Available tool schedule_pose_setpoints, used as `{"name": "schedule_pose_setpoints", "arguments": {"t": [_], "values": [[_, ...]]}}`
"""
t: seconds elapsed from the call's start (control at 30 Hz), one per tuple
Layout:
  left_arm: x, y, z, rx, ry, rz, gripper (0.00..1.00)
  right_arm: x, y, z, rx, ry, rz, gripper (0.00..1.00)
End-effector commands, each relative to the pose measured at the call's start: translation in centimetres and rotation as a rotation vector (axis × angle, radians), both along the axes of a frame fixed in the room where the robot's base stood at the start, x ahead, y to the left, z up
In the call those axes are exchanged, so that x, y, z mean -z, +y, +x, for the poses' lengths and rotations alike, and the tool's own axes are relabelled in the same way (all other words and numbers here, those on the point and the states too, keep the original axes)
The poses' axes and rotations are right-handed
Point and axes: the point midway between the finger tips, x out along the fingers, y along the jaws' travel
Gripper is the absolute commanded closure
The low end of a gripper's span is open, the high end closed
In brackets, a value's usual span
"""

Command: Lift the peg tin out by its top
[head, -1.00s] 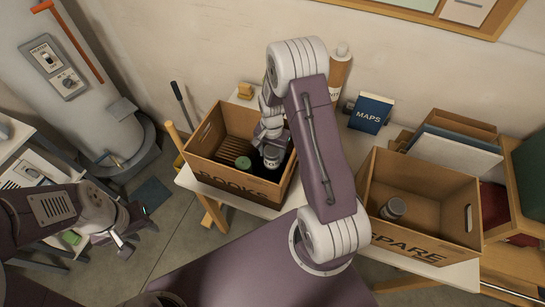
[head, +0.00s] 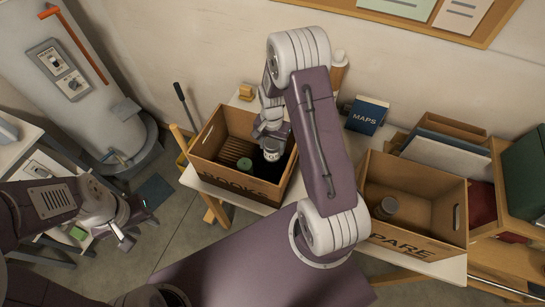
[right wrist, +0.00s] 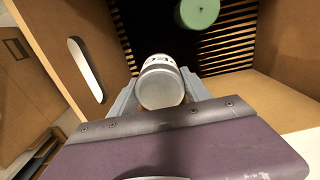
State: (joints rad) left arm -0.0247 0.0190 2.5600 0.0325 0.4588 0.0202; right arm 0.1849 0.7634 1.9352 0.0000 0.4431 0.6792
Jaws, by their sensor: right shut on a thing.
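The peg tin (head: 271,155) is a small grey cylinder with a pale, partly readable label. It is over the inside of the cardboard box marked BOOKS (head: 237,185), near its right side. My right gripper (head: 270,141) is shut on the tin's upper part. In the right wrist view the tin (right wrist: 161,82) sits between the two grey fingers, with the slatted box floor below. How far its base is from the floor is hard to tell. My left gripper (head: 125,230) is at the left, away from the box, its finger gap unclear.
A blue MAPS book (head: 367,115) and a brown bottle (head: 338,75) stand behind.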

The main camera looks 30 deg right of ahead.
Motion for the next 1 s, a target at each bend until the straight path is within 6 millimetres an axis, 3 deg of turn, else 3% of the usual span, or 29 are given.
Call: {"name": "schedule_pose_setpoints", "arguments": {"t": [0.03,1.0], "values": [[-0.9,0.0,0.0,0.0,0.0,0.0,0.64,-1.0,0.0,0.0,0.0,0.0,0.0,0.93],[-9.0,0.0,0.0,0.0,0.0,0.0,0.64,-10.5,0.0,0.0,0.0,0.0,0.0,0.93]]}}
